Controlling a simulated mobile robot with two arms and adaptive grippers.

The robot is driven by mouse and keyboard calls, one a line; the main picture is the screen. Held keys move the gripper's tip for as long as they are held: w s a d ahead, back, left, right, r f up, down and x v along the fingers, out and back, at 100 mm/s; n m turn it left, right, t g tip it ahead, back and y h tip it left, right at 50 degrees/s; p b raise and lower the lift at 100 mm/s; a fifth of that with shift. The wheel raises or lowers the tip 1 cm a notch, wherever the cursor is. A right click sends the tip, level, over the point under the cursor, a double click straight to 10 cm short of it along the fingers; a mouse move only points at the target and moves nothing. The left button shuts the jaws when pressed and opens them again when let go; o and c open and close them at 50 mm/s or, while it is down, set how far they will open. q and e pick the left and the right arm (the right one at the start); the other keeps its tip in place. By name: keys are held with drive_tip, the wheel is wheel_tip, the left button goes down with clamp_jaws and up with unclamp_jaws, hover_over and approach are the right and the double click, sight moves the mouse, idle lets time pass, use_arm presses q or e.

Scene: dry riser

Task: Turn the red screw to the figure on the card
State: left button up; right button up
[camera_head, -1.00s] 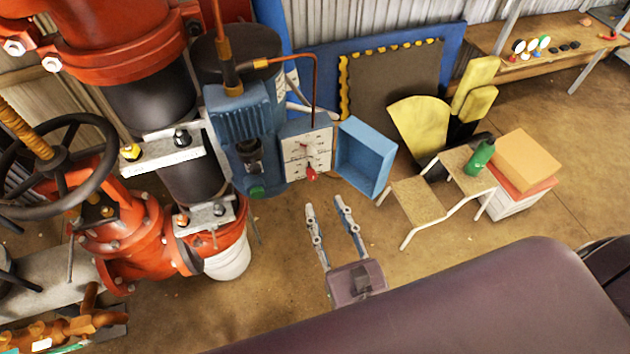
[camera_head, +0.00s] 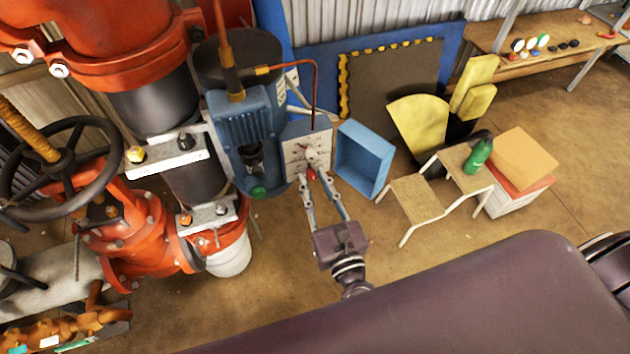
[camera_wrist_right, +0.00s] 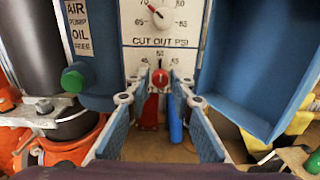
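The red screw (camera_head: 311,175) sticks out low on the front of a white dial panel (camera_head: 304,150) on the blue pump unit. In the right wrist view the red screw (camera_wrist_right: 160,77) has a small scale around it, with "CUT OUT PSI" above. My right gripper (camera_head: 317,183) is open, pointing at the panel. Its fingertips (camera_wrist_right: 158,82) lie left and right of the screw with a gap on each side; I cannot tell how far they reach over it. I cannot make out a card with a figure. My left gripper is not in view.
An open blue box (camera_head: 364,160) is close right of the panel. A green knob (camera_wrist_right: 73,78) and red pipework (camera_head: 125,225) are to the left. A step stool (camera_head: 416,198) with a green bottle (camera_head: 478,155) stands right. The floor below the panel is mostly clear.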

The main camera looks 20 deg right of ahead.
clamp_jaws()
drive_tip(key=shift+n, duration=0.3)
drive_tip(key=n+p, duration=0.2)
drive_tip(key=n, duration=0.2)
drive_tip(key=shift+r+p, duration=0.1)
drive_tip(key=shift+p, duration=0.2)
drive_tip(key=n+p, duration=0.2)
drive_tip(key=n, duration=0.3)
drive_tip(key=n+p, duration=0.3)
drive_tip(key=n, duration=0.2)
drive_tip(key=shift+n, duration=0.4)
drive_tip(key=n+p, duration=0.2)
drive_tip(key=n, duration=0.2)
drive_tip(key=shift+n+y, duration=0.3)
drive_tip(key=shift+n, duration=0.1)
drive_tip(key=shift+f, duration=0.2)
